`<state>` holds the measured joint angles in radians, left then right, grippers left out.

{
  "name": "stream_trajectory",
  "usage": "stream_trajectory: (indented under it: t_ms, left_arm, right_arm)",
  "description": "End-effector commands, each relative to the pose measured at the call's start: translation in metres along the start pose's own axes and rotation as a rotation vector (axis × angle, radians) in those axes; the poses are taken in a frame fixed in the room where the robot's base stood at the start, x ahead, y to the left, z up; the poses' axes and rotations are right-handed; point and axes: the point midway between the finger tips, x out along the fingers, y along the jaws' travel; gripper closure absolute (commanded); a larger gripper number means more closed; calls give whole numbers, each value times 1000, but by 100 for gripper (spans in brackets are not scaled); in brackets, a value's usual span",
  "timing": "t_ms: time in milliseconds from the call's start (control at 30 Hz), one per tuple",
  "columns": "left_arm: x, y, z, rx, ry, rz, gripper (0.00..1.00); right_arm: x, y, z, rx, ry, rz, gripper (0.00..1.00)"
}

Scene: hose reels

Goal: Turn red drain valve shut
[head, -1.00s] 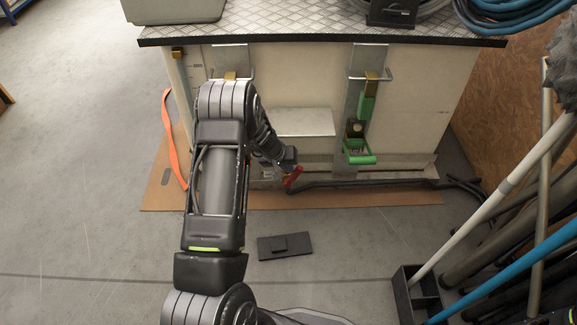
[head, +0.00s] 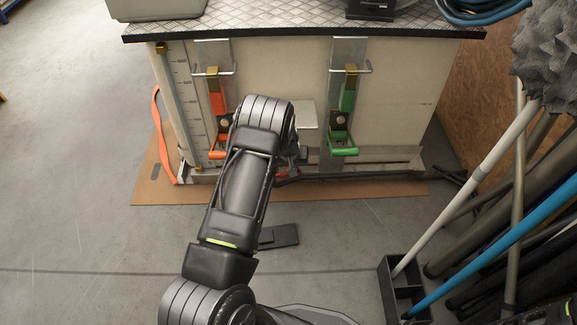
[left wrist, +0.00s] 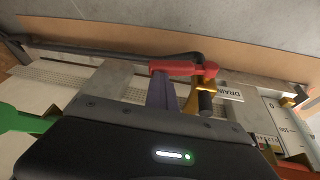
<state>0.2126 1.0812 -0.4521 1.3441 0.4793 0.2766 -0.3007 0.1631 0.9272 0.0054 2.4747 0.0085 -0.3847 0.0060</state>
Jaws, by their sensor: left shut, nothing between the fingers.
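The red drain valve handle (left wrist: 180,68) lies across the middle of the left wrist view, on a brass valve body (left wrist: 190,100) beside a label reading DRAIN (left wrist: 231,92). My left gripper (left wrist: 163,92) is shut and empty. Its purplish fingers reach up to the left part of the red handle and look close to or against it; contact is unclear. In the head view, a small red part of the handle (head: 289,173) shows low on the tank front, largely hidden by my left arm. My right gripper is out of view.
The pale tank (head: 390,100) carries an orange latch (head: 218,105) and a green latch (head: 347,100). A black hose (left wrist: 100,52) runs behind the handle. A dark flat block (head: 279,237) lies on the floor. Poles stand in a black rack (head: 392,285) at right.

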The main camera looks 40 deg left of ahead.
Motion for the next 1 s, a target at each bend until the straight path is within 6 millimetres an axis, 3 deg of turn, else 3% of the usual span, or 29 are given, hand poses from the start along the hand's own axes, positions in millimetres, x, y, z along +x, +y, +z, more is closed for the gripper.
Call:
stream_trajectory:
  t_ms: [400,1000]
  left_arm:
    - [25,13,8,0,-1,2,100]
    - [29,15,10,1,-3,1,100]
  right_arm:
    - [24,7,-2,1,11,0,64]
    - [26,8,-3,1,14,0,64]
